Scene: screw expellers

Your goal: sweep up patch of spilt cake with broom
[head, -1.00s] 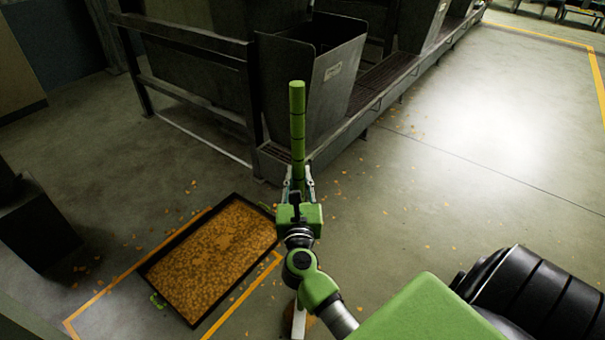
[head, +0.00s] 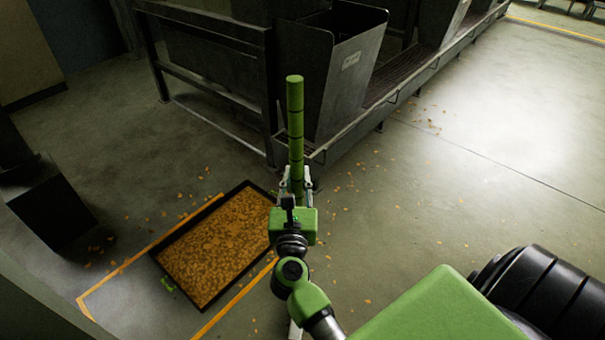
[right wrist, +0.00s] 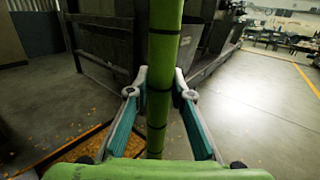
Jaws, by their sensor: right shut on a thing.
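The broom shows as an upright green handle (head: 295,125) with dark rings. My right gripper (head: 294,185) is shut around this handle; in the right wrist view the handle (right wrist: 164,65) stands between its two fingers (right wrist: 160,95). The broom's head is hidden below my arm. Spilt cake lies as loose orange-brown crumbs: some by the machine's base on the right (head: 428,118), some right of my gripper (head: 350,187), some left near the tray (head: 100,249). I cannot tell which is the task's patch. My left gripper is not in view.
A black-rimmed tray (head: 160,262) full of brown cake lies on the floor, left of my gripper, by yellow lines. A dark metal frame with bins (head: 345,75) stands ahead. A dark box (head: 50,205) stands at the left. The floor at right (head: 480,170) is mostly open.

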